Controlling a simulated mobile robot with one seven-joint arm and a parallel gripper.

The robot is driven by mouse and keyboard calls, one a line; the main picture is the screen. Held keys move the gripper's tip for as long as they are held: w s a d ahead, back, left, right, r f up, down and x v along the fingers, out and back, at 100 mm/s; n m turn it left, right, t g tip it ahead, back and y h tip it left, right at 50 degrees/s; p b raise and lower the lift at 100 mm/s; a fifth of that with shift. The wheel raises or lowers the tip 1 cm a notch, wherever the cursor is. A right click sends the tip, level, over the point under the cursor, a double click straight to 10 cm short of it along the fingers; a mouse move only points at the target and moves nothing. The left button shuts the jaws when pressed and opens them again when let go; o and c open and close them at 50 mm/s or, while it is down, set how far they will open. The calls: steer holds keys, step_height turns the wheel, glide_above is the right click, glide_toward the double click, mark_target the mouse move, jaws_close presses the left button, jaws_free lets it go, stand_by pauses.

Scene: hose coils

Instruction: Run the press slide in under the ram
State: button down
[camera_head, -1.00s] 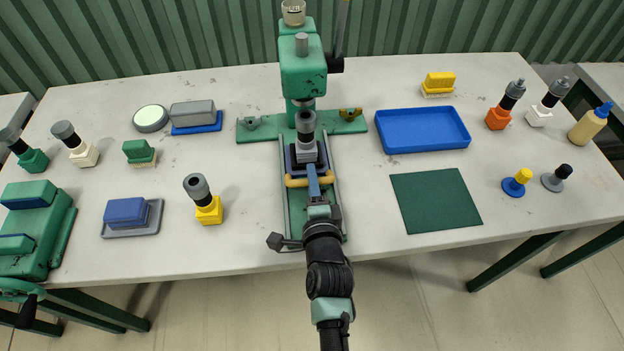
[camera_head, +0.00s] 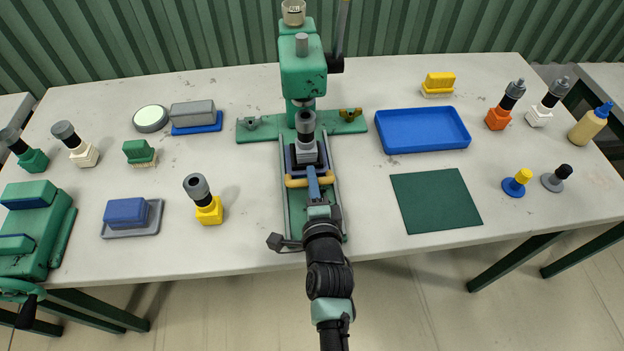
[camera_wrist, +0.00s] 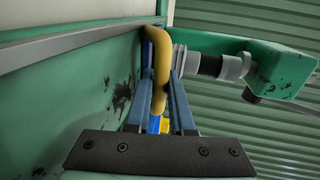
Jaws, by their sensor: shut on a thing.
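The green press (camera_head: 303,75) stands at the back middle of the table, its ram (camera_head: 304,102) pointing down. The cylinder overlaps the ram's lower end in the head view.
A blue tray (camera_head: 424,148) and a green mat (camera_head: 436,200) lie right of the rails. A yellow-based cylinder (camera_head: 208,210) and a blue block on a grey plate (camera_head: 130,215) stand left.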

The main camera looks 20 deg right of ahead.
mark_target(309, 160)
stand_by(0.8)
steer(key=shift+w+d+r, duration=0.1)
steer(key=shift+w+d, duration=0.05)
steer(key=shift+w, duration=0.3)
steer(key=x, duration=0.2)
steer(key=shift+w+d+r, duration=0.1)
steer(key=shift+w+r, duration=0.05)
steer(key=shift+w, duration=0.3)
steer(key=shift+r, duration=0.1)
steer(key=c, duration=1.1)
jaws_free()
steer(key=v, duration=1.2)
steer(key=shift+s, duration=0.4)
